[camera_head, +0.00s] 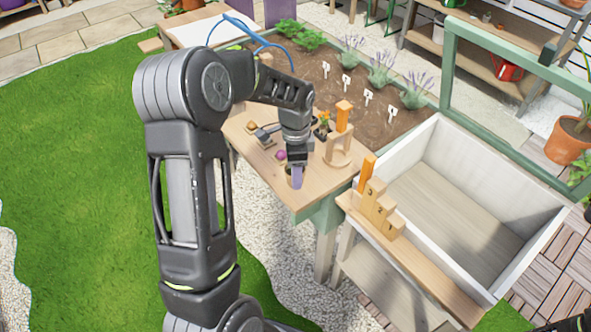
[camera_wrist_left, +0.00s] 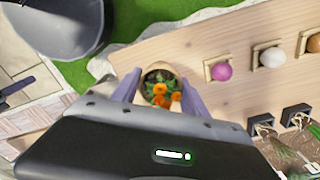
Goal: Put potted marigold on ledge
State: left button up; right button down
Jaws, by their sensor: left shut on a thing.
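The potted marigold (camera_wrist_left: 158,88), with orange flowers and green leaves in a round tan-rimmed pot, sits between the two purple fingers of my left gripper (camera_wrist_left: 155,92) in the left wrist view. The gripper is shut on it. In the head view my left gripper (camera_head: 297,178) points down over the front part of a wooden ledge (camera_head: 310,200), and it mostly hides the pot. I cannot tell whether the pot's base touches the wood.
A magenta ball (camera_head: 281,155) in a small holder is close to the gripper; pale and brown balls show beside it in the wrist view. A wooden stand (camera_head: 339,148) and numbered step blocks (camera_head: 379,210) are to the right. A white-walled box (camera_head: 460,200) lies beyond.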

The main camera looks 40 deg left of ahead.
pick_arm(q)
jog(key=shift+f, duration=0.15)
jog(key=o, duration=1.4)
notch_tip(320, 180, up, 12)
jog(key=shift+r, duration=0.2)
